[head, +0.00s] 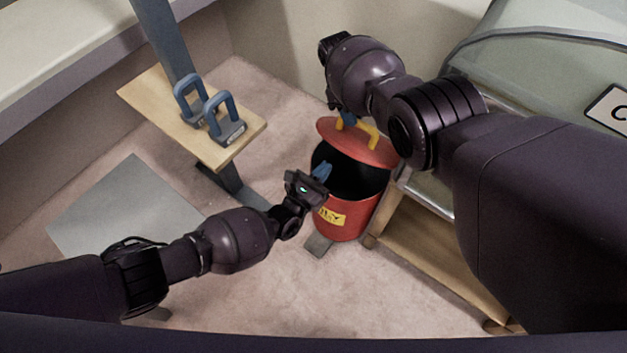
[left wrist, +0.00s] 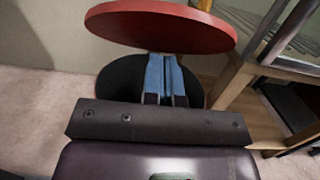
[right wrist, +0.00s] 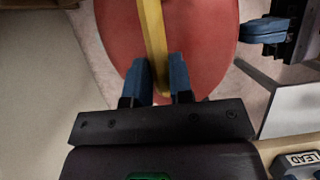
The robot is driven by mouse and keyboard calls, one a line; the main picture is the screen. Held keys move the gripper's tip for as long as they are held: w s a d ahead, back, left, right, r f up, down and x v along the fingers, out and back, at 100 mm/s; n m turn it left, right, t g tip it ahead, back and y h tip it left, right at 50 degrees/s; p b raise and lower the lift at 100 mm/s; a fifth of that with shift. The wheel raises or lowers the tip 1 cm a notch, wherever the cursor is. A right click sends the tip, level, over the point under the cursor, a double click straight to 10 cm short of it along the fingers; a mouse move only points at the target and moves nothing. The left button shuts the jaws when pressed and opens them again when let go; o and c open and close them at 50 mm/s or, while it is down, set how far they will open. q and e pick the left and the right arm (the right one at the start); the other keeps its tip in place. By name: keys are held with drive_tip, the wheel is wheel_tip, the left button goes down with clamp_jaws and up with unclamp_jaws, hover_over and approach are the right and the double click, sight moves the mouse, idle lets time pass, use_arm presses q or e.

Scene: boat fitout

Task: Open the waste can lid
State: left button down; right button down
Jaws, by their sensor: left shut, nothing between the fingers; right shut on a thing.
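The red waste can (head: 347,218) stands on the floor with a yellow label on its front and a dark inside showing. Its red lid (head: 378,153) is raised and tilted above the opening; it also shows in the left wrist view (left wrist: 160,27) and the right wrist view (right wrist: 205,40). My right gripper (right wrist: 160,75) is shut on the lid's yellow handle (right wrist: 152,35). In the head view this grip (head: 346,120) is partly hidden by my right arm. My left gripper (head: 322,172) is shut and empty at the can's left rim, below the lid.
A wooden-legged bench (head: 430,245) stands close on the right. A grey floor panel (head: 125,210) lies at left.

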sight(338, 147)
use_arm(q)
drive_tip(key=shift+w+d+r, duration=0.4)
drive_tip(key=shift+w+r, duration=0.1)
drive_tip(key=shift+r, duration=0.15)
drive_tip(key=shift+w+d+r, duration=0.35)
drive_tip(key=shift+w+r, duration=0.1)
drive_tip(key=shift+r, duration=0.2)
use_arm(e)
drive_tip(key=shift+s+d+f, duration=0.1)
drive_tip(key=shift+d+f, duration=0.3)
drive_tip(key=shift+f, duration=0.15)
use_arm(q)
drive_tip(key=shift+w+d+r, duration=0.2)
drive_tip(key=shift+w+r, duration=0.1)
drive_tip(key=shift+r, duration=0.35)
drive_tip(key=shift+w+d+r, duration=0.1)
drive_tip(key=shift+d+r, duration=0.05)
use_arm(e)
drive_tip(key=shift+a, duration=0.1)
use_arm(q)
drive_tip(key=shift+g+y, duration=0.3)
use_arm(e)
drive_tip(key=c, duration=1.1)
unclamp_jaws()
drive_tip(key=shift+o, duration=0.4)
drive_tip(key=shift+a, duration=0.1)
drive_tip(key=shift+r, duration=0.15)
